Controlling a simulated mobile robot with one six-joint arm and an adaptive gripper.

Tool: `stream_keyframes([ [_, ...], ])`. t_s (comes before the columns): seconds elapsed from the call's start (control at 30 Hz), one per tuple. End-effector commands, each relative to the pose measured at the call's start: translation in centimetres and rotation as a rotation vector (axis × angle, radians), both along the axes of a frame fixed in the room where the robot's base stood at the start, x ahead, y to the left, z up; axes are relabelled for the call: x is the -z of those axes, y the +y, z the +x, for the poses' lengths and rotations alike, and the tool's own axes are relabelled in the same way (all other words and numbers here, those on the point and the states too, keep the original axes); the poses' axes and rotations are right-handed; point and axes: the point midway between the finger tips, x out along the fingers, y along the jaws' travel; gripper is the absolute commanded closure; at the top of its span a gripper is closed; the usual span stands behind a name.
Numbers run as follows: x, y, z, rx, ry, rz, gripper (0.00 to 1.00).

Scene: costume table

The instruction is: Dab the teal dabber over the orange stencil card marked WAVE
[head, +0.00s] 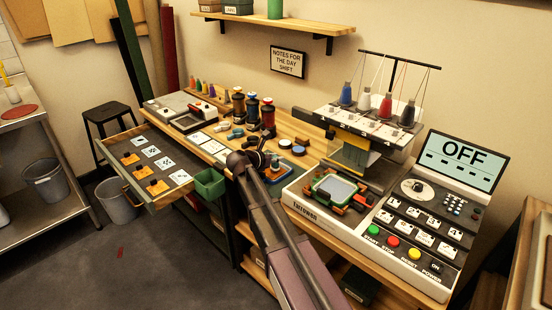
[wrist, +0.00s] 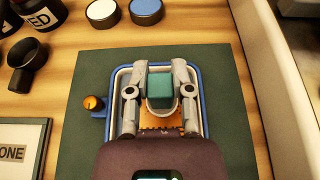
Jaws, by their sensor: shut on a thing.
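My gripper (wrist: 160,80) is shut on the teal dabber (wrist: 160,86), which sits between the two grey fingers in the wrist view. Below it is a blue-rimmed hoop (wrist: 114,84) with pale cloth, lying on a dark green mat (wrist: 232,120). An orange stencil card (wrist: 158,122) shows in part under the dabber, inside the hoop. Its marking is hidden by my gripper. I cannot tell whether the dabber touches the card. In the head view my gripper (head: 262,160) is over the worktable, and my arm hides most of the hoop area.
In the wrist view, a black ring-shaped tool (wrist: 27,62), a cream tin (wrist: 102,11) and a blue tin (wrist: 146,9) stand beyond the mat. An open drawer (head: 152,208) holds orange and white cards. An embroidery machine (head: 368,215) stands right; spools (head: 268,118) stand behind.

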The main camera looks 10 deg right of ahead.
Motion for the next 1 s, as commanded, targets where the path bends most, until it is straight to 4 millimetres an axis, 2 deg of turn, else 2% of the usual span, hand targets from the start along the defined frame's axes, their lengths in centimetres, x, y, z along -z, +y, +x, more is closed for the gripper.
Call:
stream_keyframes([
  [1.0, 0.86, 0.0, 0.0, 0.0, 0.0, 0.0, 1.0],
])
